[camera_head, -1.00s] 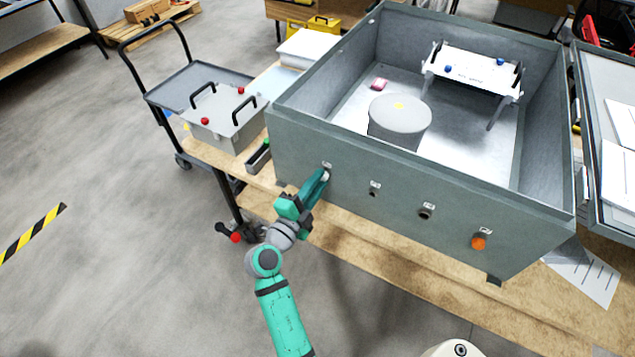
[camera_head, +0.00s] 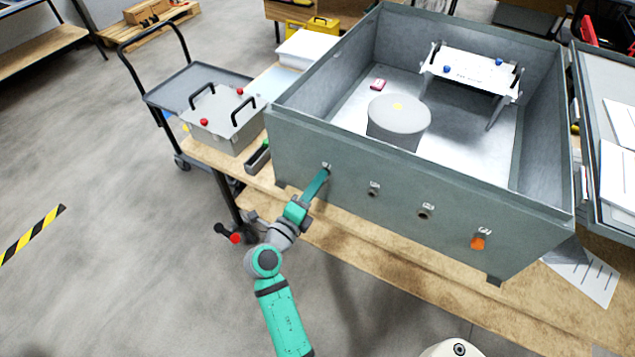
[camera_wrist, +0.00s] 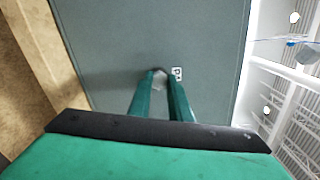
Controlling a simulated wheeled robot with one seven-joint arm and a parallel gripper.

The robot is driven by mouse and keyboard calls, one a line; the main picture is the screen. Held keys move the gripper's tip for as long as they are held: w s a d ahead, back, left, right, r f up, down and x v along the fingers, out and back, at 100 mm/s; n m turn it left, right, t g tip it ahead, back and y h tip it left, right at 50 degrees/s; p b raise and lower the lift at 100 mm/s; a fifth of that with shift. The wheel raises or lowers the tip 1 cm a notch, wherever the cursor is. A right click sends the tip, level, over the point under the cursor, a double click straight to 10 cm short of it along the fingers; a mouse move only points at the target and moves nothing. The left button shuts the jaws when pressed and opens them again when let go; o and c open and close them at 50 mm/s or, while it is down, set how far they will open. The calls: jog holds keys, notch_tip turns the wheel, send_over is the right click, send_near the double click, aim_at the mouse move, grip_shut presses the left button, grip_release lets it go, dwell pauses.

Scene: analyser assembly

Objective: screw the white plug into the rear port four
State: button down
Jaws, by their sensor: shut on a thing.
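My gripper (camera_head: 324,173) reaches the leftmost port of the grey analyser box's outer wall (camera_head: 345,204). Its green fingertips (camera_wrist: 161,75) are close together at the wall in the wrist view, shut on the white plug. The plug is almost wholly hidden between the fingers, so how deep it sits in the port cannot be told. A small label (camera_wrist: 177,73) beginning with "P" is just right of the fingertips; its number is hard to read.
Along the same wall are two open ports, the nearer one (camera_head: 374,190) and another (camera_head: 425,212), then an orange plug (camera_head: 478,243) at the right. The wooden tabletop (camera_head: 420,273) is bare before the wall.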

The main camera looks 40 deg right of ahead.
jog(key=shift+w+a+r, duration=0.1)
jog(key=shift+w+r, duration=0.05)
jog(key=shift+r, duration=0.05)
jog(key=c, duration=1.7)
grip_release()
jog(key=shift+o, duration=0.7)
jog(key=shift+f, duration=0.15)
jog(key=shift+s, duration=0.2)
jog(key=v, duration=0.7)
jog(key=shift+w, duration=0.1)
jog(key=shift+f, duration=0.1)
